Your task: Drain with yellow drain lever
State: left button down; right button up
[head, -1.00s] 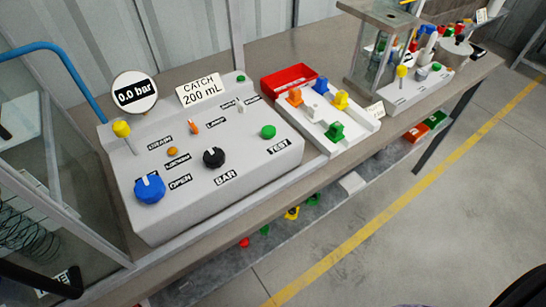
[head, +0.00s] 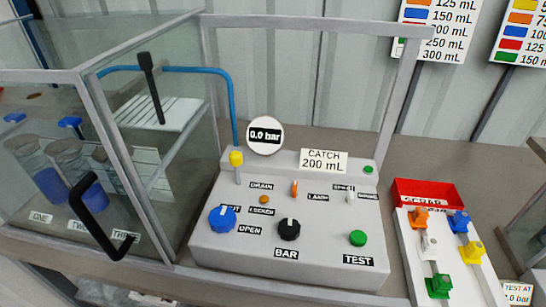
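The yellow drain lever (head: 236,160) stands upright on a thin stem at the back left of the grey control box (head: 215,262), beside the DRAIN label (head: 262,186). A round gauge (head: 265,135) behind it reads 0.0 bar. A sign (head: 323,161) reads CATCH 200 mL. The box also bears a blue knob (head: 222,219), a black BAR knob (head: 289,229), a green TEST button (head: 357,238) and an orange lever (head: 294,188). Neither of my grippers is in view.
A glass cabinet (head: 82,140) with a black handle (head: 92,215) stands at the left, with jars (head: 68,160) inside. A blue pipe (head: 231,105) runs from it behind the box. At the right are a red scrap bin (head: 427,191) and a white tray (head: 405,240) of coloured parts.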

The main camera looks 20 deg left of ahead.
aim_at(235, 158)
jog(key=i+l+u, duration=0.1)
jog(key=l+u, duration=0.15)
jog(key=l, duration=0.65)
jog(key=l+u, duration=0.25)
jog(key=l, duration=0.6)
